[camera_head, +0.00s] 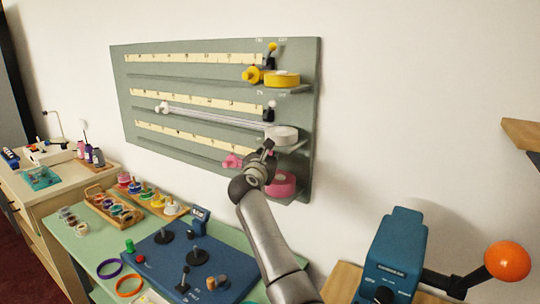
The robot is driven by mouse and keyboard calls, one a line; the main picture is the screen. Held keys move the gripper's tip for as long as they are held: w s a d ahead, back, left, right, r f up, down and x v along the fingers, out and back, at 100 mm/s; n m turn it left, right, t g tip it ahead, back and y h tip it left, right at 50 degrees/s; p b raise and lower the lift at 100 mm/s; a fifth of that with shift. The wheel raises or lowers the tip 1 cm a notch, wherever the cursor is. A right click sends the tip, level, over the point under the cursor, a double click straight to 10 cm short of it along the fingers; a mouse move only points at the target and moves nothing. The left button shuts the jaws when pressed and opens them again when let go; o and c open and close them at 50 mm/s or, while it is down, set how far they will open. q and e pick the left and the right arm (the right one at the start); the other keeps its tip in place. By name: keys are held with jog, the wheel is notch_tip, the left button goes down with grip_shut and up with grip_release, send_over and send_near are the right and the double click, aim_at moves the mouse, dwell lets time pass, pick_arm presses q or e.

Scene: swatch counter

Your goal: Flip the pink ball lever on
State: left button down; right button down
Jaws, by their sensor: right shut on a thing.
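A grey-green wall panel (180,62) carries three rows, each with a pale scale strip and a coloured disc at its right end. The lowest row has a pink slider piece (232,160) and a pink disc (286,186). The pink ball lever is hidden behind my right gripper (268,147), at the right end of that row. My right gripper is shut there, apparently on the lever; its ball and tilt cannot be seen. My left gripper is not in view.
Above are a yellow ball lever (272,47) and a white ball lever (271,104). A blue control box (165,258) sits on the green counter below. A blue device with an orange ball (508,261) stands at right. A wooden shelf (522,133) juts out at far right.

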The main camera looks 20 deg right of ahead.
jog(key=shift+d+f, duration=0.1)
jog(key=shift+f, duration=0.05)
jog(key=shift+n+p, duration=0.3)
jog(key=shift+p, duration=0.25)
jog(key=shift+w+p, duration=0.1)
jog(key=shift+p, duration=0.2)
jog(key=shift+w+f+n+g, duration=0.1)
jog(key=shift+n+g, duration=0.2)
jog(key=shift+n, duration=0.1)
jog(key=c, duration=1.6)
grip_release()
jog(key=o, duration=0.3)
jog(key=shift+s, duration=0.2)
jog(key=shift+o, duration=0.2)
jog(key=shift+w+r, duration=0.1)
jog(key=shift+r, duration=0.1)
